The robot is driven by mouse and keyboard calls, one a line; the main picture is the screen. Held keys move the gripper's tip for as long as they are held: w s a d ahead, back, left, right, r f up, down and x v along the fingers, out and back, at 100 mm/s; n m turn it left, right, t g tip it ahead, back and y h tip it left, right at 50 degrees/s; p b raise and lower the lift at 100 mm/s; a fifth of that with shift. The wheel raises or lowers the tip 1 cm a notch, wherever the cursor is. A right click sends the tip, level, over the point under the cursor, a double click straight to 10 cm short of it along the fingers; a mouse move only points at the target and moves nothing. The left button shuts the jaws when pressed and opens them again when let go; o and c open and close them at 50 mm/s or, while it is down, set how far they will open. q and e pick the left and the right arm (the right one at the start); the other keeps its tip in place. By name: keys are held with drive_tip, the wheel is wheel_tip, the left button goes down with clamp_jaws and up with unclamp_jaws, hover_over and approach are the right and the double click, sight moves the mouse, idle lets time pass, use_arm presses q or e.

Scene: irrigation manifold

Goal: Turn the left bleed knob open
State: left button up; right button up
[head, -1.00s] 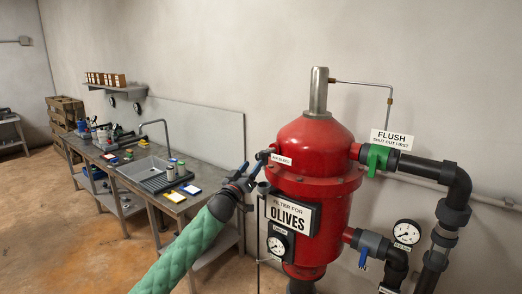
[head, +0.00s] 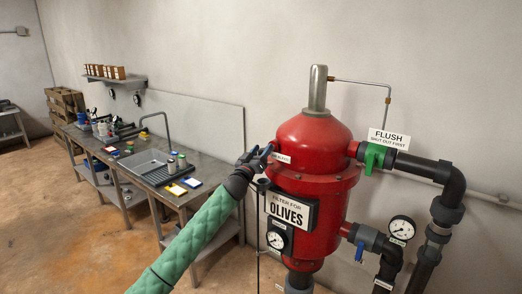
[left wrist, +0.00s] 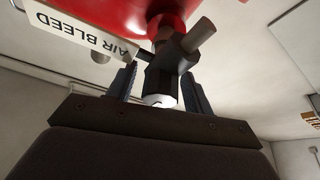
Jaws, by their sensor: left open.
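The red filter tank (head: 308,185) stands right of centre in the head view. An air bleed fitting sticks out of its left shoulder, beside a white AIR BLEED label (left wrist: 82,38). In the left wrist view a dark bleed knob (left wrist: 160,82) with a pale end face points toward my palm, and a grey stub (left wrist: 199,33) sticks out beside it. My left gripper (head: 258,156) is at the fitting. Its jaws are open, one finger on each side of the knob, and contact is not clear. In the head view my gripper largely hides the knob. My right gripper is out of view.
A metal workbench (head: 205,165) with a sink stands behind on the left. The OLIVES sign (head: 288,209) and a gauge (head: 276,240) are below my gripper. A green flush valve (head: 374,157) and black pipes (head: 437,235) are on the right.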

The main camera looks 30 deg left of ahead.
use_arm(q)
drive_tip(key=c, duration=1)
drive_tip(key=shift+o, duration=0.2)
